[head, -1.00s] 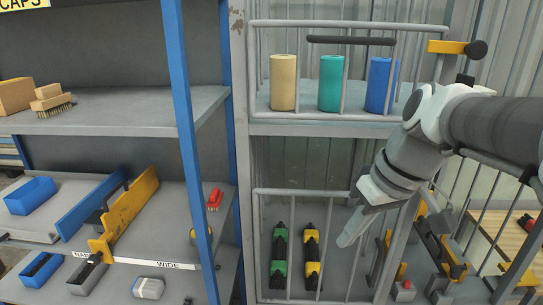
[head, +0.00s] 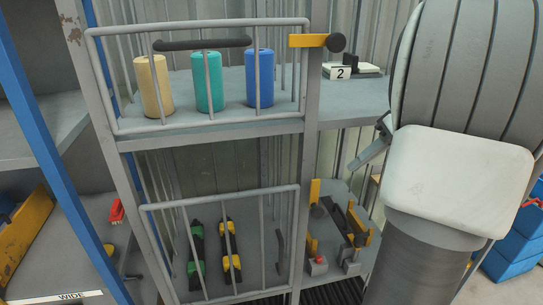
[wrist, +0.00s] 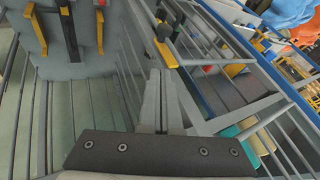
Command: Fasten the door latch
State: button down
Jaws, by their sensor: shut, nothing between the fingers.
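The upper barred door (head: 208,126) has a dark handle bar along its top. A yellow latch with a black knob (head: 314,41) lies horizontally across its right edge. The lower barred door (head: 240,191) stands against the same post. Beside its right edge a yellow latch (head: 314,190) stands upright, with its black knob at the lower end. My gripper (head: 366,158) is mostly hidden behind my arm in the head view. In the wrist view my gripper (wrist: 161,80) is shut and empty. Its tips are close to a yellow latch with a black knob (wrist: 165,52); contact cannot be told.
Beige, teal (head: 208,82) and blue cylinders stand behind the upper door. Several green, yellow and black items (head: 230,250) lie behind the lower door. Yellow brackets and a red button (head: 318,260) sit on the lower right shelf. Blue bins (head: 515,245) stand at far right.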

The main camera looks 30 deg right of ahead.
jog(key=shift+m+t, duration=0.3)
jog(key=shift+m, duration=0.1)
jog(key=d, duration=0.2)
jog(key=s+d, duration=0.1)
jog(key=d, duration=0.1)
jog(key=shift+s+d, duration=0.2)
jog(key=shift+d, duration=0.05)
jog(key=shift+w+a+f, duration=0.1)
jog(key=p, duration=0.2)
send_near(317, 200)
notch_tip(317, 200, down, 2)
jog(key=w+d, duration=0.2)
jog(key=d, duration=0.1)
jog(key=a, duration=0.1)
jog(key=w+a, duration=0.1)
jog(key=a+f+p, duration=0.1)
jog(key=a, duration=0.1)
jog(key=shift+w+f, duration=0.1)
jog(key=shift+w, duration=0.05)
